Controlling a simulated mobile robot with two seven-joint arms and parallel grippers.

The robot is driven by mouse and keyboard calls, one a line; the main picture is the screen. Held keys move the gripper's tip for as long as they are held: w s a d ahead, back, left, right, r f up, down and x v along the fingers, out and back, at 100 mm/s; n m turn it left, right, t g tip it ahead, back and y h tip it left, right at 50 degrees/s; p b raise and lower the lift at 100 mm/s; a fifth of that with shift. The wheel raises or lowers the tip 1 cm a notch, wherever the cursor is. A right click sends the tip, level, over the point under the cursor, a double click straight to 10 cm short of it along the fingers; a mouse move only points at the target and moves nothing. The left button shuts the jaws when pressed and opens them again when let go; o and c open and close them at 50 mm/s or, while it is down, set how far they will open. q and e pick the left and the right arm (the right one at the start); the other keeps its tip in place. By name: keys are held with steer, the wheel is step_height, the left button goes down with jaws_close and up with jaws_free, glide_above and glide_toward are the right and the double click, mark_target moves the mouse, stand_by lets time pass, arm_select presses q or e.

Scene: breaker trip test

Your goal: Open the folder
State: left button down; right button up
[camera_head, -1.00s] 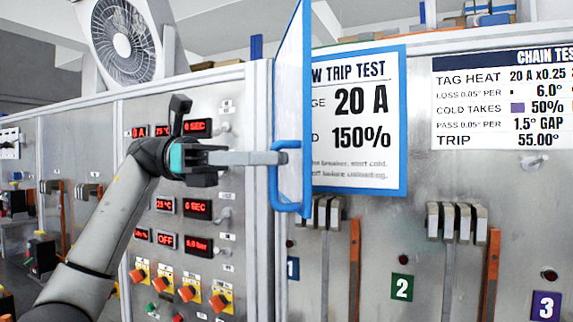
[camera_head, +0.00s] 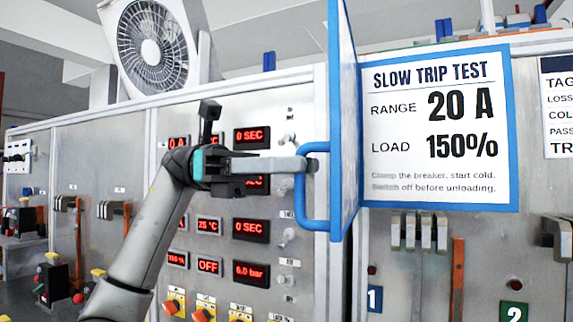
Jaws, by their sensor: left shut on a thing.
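The blue-edged folder is on the upright panel. Its cover (camera_head: 345,110) stands swung out, nearly edge-on to me, with a blue loop handle (camera_head: 306,205) on its left side. Its inner page (camera_head: 440,130) shows and reads SLOW TRIP TEST, RANGE 20 A, LOAD 150%. My left gripper (camera_head: 309,165) reaches in from the left and is shut on the upper part of the blue handle. The exact finger contact is small in the view. My right gripper is not in view.
Red displays (camera_head: 251,228) and orange knobs (camera_head: 203,312) lie on the panel behind my left arm. Breaker switches (camera_head: 420,232) sit below the page. A white fan (camera_head: 152,45) stands on top. A second chart (camera_head: 560,110) is at the right edge.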

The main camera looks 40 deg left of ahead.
arm_select(q)
steer(key=shift+w+a, duration=0.1)
steer(key=shift+a, duration=0.1)
steer(key=c, duration=1.3)
jaws_free()
steer(key=o, duration=0.4)
steer(key=shift+w, duration=0.2)
steer(key=shift+s, duration=0.15)
